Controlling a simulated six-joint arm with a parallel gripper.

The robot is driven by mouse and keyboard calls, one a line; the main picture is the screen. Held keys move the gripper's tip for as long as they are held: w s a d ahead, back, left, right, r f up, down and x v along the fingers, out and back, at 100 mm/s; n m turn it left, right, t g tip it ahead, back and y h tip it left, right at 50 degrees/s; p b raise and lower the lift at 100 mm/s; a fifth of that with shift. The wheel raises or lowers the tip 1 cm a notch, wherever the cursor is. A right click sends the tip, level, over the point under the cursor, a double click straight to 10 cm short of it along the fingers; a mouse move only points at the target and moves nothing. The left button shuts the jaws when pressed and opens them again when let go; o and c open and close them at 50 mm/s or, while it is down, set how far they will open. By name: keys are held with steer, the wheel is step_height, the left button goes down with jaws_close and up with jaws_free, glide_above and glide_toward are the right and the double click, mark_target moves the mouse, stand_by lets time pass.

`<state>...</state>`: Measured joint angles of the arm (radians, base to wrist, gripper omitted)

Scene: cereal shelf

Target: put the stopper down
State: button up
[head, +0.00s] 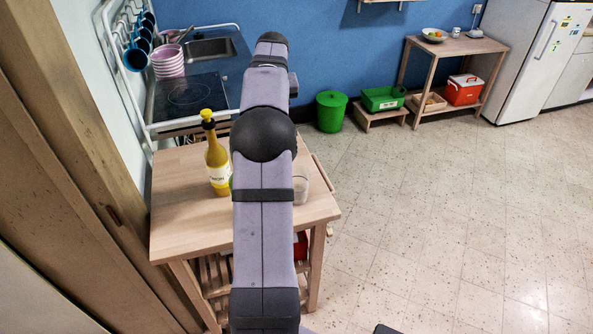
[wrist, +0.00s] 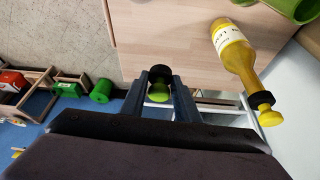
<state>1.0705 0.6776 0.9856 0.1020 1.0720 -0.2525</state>
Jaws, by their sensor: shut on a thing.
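In the wrist view my gripper (wrist: 160,82) is shut on a small stopper (wrist: 159,93) with a black part and a yellow-green knob. It is held between the fingertips, over or near the edge of the wooden table (wrist: 170,35); I cannot tell its height. In the head view my own arm hides the gripper and stopper. The same table (head: 185,225) shows there below the arm.
A yellow bottle (head: 217,165) with a black collar and yellow top stands on the table; it also shows in the wrist view (wrist: 232,42). A clear glass (head: 301,190) stands at the table's right. A green vessel (wrist: 290,8) is at the wrist view's upper right.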

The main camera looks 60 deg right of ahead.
steer(key=s+d+f+m+b, duration=0.2)
steer(key=s+d+f, duration=0.2)
steer(key=d+f, duration=0.75)
steer(key=shift+g+h, duration=0.3)
steer(key=shift+g, duration=0.1)
steer(key=shift+w+a+f+p, duration=0.1)
steer(key=shift+a+f+p, duration=0.35)
steer(key=shift+f, duration=1.5)
steer(key=shift+a+f+p, duration=0.2)
steer(key=shift+f+p, duration=0.4)
steer(key=shift+f, duration=1.35)
steer(key=shift+w+a+f+p, duration=0.1)
steer(key=shift+a+f+p, duration=0.35)
steer(key=shift+f, duration=1.5)
steer(key=shift+d, duration=0.1)
steer(key=shift+f, duration=0.15)
steer(key=o, duration=1)
steer(key=shift+r, duration=0.2)
steer(key=b+v, duration=0.3)
steer(key=v, duration=0.9)
